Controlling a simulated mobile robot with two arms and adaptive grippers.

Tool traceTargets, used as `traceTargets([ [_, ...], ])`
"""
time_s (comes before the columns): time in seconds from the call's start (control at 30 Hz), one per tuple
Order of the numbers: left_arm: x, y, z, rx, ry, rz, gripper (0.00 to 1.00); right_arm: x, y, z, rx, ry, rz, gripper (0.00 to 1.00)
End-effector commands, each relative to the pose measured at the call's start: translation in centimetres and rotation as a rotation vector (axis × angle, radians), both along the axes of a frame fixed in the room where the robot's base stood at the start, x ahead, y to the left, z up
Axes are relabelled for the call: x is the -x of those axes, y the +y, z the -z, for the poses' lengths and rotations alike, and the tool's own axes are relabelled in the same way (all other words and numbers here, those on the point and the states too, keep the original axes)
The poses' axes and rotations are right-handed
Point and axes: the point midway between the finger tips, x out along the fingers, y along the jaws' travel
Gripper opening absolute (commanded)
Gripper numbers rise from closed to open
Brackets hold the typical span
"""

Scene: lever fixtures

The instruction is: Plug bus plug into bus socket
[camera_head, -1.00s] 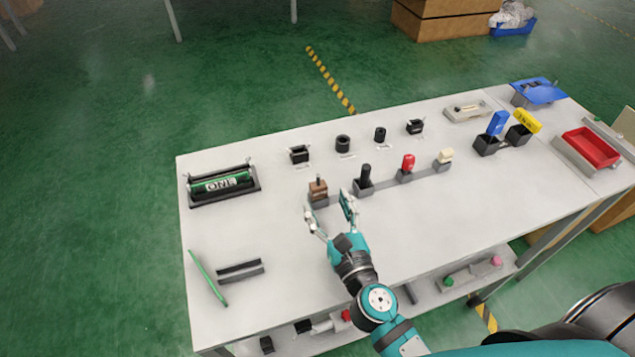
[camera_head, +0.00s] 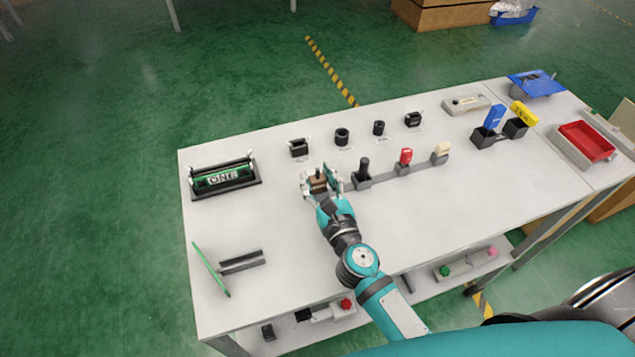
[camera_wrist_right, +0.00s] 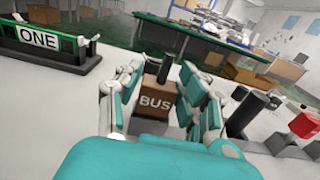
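The bus plug (camera_head: 318,184) is a brown block with a dark upright post, standing in the left end of the grey rack. In the right wrist view the plug (camera_wrist_right: 157,103) shows its "BUS" label. My right gripper (camera_head: 320,175) is open, with one finger on each side of the plug; narrow gaps show between the fingers and the block. Several black sockets stand in a row behind the rack. The square one (camera_head: 299,148) is nearest the plug; I cannot read which is the bus socket. My left gripper is out of view.
A black plug (camera_head: 364,170), a red plug (camera_head: 405,157) and a cream plug (camera_head: 441,151) stand in the rack to the right. A green "ONE" fixture (camera_head: 223,179) is at left. The table's front middle (camera_head: 430,220) is clear.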

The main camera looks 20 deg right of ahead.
Motion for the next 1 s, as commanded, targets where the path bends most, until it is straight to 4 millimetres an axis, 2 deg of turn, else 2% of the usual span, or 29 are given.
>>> traceTargets([
  [0.03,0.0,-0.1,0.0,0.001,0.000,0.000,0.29,0.0,0.0,0.0,0.000,0.000,0.000,0.30],
  [0.2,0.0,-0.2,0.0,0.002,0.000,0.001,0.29,0.0,0.0,0.0,0.000,0.000,0.000,0.08],
  [0.23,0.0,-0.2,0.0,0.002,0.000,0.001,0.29,0.0,0.0,0.0,0.000,0.000,0.000,0.07],
  [0.57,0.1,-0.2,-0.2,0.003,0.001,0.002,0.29,0.0,0.0,-0.3,0.000,-0.001,0.000,0.07],
  [0.77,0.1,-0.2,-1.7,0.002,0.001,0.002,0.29,0.0,0.0,-2.2,0.000,-0.002,0.000,0.07],
  [0.9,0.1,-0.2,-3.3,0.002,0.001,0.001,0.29,0.0,0.0,-4.4,0.001,-0.003,-0.001,0.07],
  [1.0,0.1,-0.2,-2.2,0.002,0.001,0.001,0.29,2.1,-0.6,-3.5,0.001,0.003,0.000,0.07],
])
